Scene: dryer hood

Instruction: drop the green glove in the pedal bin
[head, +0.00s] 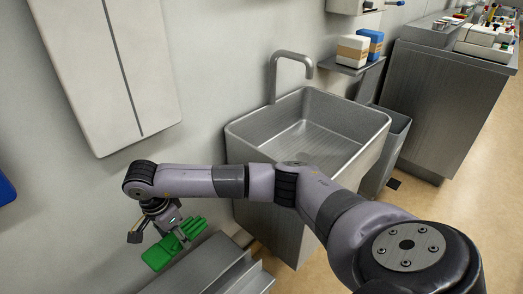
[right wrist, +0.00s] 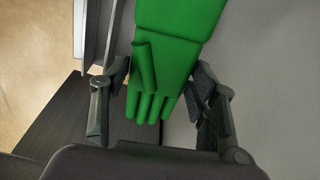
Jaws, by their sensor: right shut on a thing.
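The green glove (head: 160,254) is in my right gripper (head: 174,231), at lower left in the head view, held in the air near the wall. In the right wrist view the glove (right wrist: 178,62) hangs between the two fingers of the right gripper (right wrist: 162,78), its fingers pointing toward the palm. A grey, bin-like box (head: 384,158) stands on the floor just right of the sink, with a small black piece at its foot that may be a pedal. Its inside is mostly hidden. My left gripper is not in view.
A steel sink (head: 250,135) with a tall tap stands between the glove and the grey box. A low metal bench (head: 205,268) lies below the glove. A white wall cabinet (head: 85,60) hangs above. A steel counter (head: 440,105) stands at right, with open floor before it.

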